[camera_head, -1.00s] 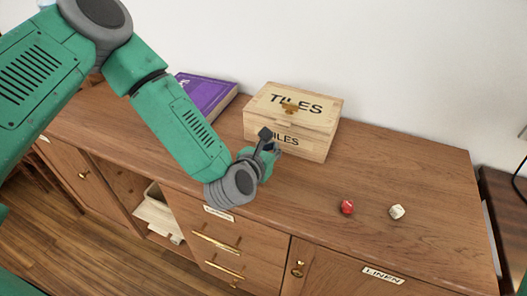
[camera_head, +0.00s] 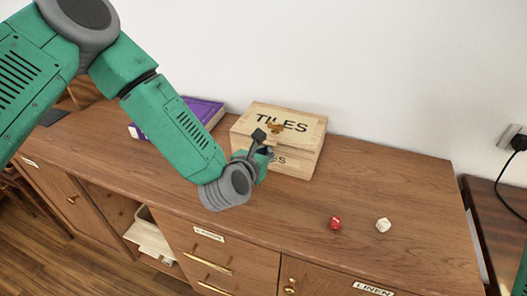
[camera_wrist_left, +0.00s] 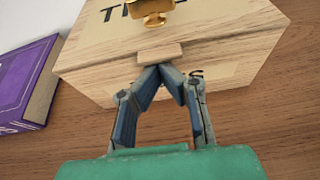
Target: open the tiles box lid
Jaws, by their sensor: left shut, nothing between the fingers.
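The tiles box (camera_head: 302,163) is a pale wooden box on the cabinet top near the wall, with its lid (camera_head: 296,112) closed. A brass piece (camera_head: 275,127) sits on the lid. In the left wrist view the lid (camera_wrist_left: 210,20) has a small wooden tab (camera_wrist_left: 160,54) on its front edge, below the brass piece (camera_wrist_left: 152,12). My left gripper (camera_head: 265,143) is at the box's front; its fingertips (camera_wrist_left: 165,68) are shut and empty, just under the tab. I cannot tell whether they touch it. The right gripper is out of view.
A purple book (camera_head: 203,110) lies left of the box, behind my left arm. A red die (camera_head: 335,223) and a white die (camera_head: 383,225) lie on the cabinet top (camera_head: 400,190) at the right.

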